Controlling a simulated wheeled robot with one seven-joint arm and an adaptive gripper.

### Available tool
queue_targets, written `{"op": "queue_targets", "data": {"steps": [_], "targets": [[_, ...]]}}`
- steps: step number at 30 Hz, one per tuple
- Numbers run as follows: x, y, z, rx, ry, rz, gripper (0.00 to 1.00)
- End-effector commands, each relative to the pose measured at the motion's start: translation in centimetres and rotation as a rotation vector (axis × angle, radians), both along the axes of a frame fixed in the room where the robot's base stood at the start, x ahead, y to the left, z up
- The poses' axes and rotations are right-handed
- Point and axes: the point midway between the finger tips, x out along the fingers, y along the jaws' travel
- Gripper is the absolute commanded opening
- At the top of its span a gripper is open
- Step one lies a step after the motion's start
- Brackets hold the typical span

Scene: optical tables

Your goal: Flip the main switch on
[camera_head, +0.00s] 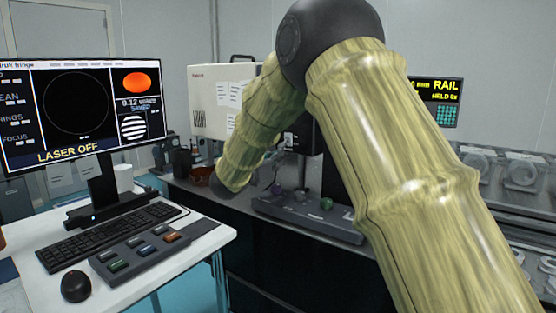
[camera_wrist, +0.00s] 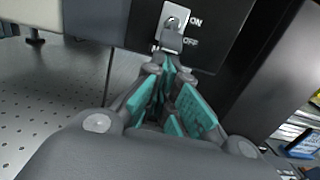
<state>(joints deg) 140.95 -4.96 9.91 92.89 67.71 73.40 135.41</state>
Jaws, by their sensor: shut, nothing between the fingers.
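The main switch (camera_wrist: 172,38) is in the wrist view, on a dark panel (camera_wrist: 218,22), with a pale plate and a metal lever. "ON" is printed beside its upper part and "OFF" beside its lower part. The lever appears to point down, on the OFF side. My gripper (camera_wrist: 168,66) is shut and empty, with its teal-padded fingertips just below the lever. I cannot tell whether they touch it. In the head view my arm hides the gripper and the switch.
A monitor (camera_head: 85,105) reading "LASER OFF" stands on a white desk (camera_head: 195,240) with a keyboard (camera_head: 110,235) and button box (camera_head: 138,255). A beige instrument (camera_head: 222,95) stands behind my arm. A perforated table top (camera_wrist: 45,100) lies left in the wrist view.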

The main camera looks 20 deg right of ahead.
Motion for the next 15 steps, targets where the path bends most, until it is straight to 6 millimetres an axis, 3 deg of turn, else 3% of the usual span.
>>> {"op": "queue_targets", "data": {"steps": [15], "targets": [[-0.7,0.7,2.3,0.216,0.159,-0.001,0.00]]}}
